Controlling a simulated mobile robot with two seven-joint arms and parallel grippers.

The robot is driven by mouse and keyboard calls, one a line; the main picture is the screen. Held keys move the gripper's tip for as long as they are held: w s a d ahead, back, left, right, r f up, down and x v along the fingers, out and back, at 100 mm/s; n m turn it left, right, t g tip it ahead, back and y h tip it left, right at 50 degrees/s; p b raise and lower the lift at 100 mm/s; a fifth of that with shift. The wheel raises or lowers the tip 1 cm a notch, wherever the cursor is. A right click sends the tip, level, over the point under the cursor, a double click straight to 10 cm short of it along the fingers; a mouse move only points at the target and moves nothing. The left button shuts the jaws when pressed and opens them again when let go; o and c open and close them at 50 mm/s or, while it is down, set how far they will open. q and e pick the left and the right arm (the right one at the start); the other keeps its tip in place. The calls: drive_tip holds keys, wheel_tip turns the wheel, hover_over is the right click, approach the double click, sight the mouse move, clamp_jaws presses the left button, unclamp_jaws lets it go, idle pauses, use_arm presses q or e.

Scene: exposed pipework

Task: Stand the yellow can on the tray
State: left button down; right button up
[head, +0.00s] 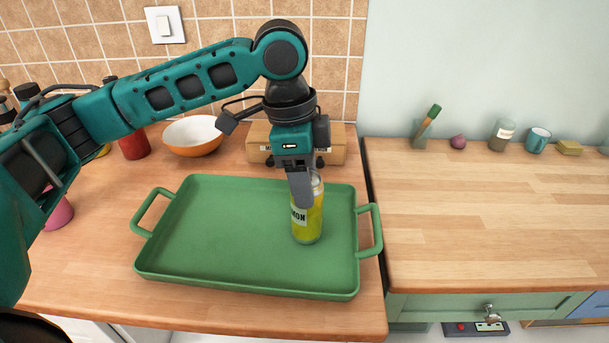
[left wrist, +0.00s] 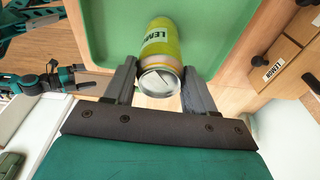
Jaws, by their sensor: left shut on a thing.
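The yellow can (head: 309,222), with a "LEMON" label, is upright at the right part of the green tray (head: 220,230). My left gripper (head: 301,190) comes down from above and is shut on the can's upper part. In the left wrist view the can (left wrist: 160,48) sits between the two fingers (left wrist: 158,88), its silver top toward the camera and the tray (left wrist: 105,30) behind it. The can's base appears at the tray's floor; I cannot tell whether it touches. My right gripper is not in the head view.
Behind the tray are an orange-and-white bowl (head: 192,136), a cardboard box (head: 258,144) and a red container (head: 134,145). A pink cup (head: 58,212) is at the left. Most of the tray is empty. A gap separates this counter from the mostly clear right counter (head: 480,210).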

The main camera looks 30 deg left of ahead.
use_arm(q)
drive_tip(key=shift+c, duration=1.8)
unclamp_jaws()
wheel_tip(320, 180, up, 12)
drive_tip(key=a+p, duration=0.1)
drive_tip(key=shift+s+a+p, duration=0.3)
drive_tip(key=shift+s+p, duration=0.05)
drive_tip(key=shift+p, duration=0.05)
